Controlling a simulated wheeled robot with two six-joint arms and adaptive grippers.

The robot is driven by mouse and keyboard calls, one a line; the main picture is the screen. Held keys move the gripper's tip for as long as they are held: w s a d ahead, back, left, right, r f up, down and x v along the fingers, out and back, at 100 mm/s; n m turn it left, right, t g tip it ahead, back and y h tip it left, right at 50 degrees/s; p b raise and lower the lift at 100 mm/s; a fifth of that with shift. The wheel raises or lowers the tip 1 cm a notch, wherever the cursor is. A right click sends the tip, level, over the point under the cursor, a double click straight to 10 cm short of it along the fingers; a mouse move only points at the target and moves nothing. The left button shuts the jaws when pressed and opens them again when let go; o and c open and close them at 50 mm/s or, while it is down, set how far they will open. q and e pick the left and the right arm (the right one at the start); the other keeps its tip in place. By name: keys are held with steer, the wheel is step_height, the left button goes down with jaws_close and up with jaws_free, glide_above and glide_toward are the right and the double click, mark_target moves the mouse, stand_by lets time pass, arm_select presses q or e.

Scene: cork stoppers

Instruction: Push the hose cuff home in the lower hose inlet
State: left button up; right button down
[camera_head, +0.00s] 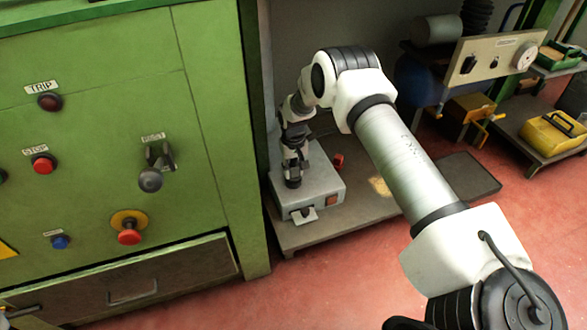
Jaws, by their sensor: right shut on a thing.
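My right arm reaches in from the lower right, and its gripper (293,183) points down at the top of a grey box (322,184) on a low board. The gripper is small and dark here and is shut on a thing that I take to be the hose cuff. The fingers hide most of it, and I cannot tell whether it touches the box or how deep it sits. I cannot make out the lower hose inlet, which may be hidden by the gripper.
A green cabinet (105,120) with buttons and a drawer (125,280) stands close on the left of the gripper. A small red piece (338,160) lies behind the grey box. A yellow case (553,135) is far right. The red floor (350,275) in front is clear.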

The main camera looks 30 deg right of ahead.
steer(key=shift+f, duration=0.3)
steer(key=c, duration=0.8)
jaws_free()
steer(key=shift+r, duration=0.1)
steer(key=shift+o, duration=0.2)
step_height(320, 180, up, 12)
steer(key=shift+s, duration=0.1)
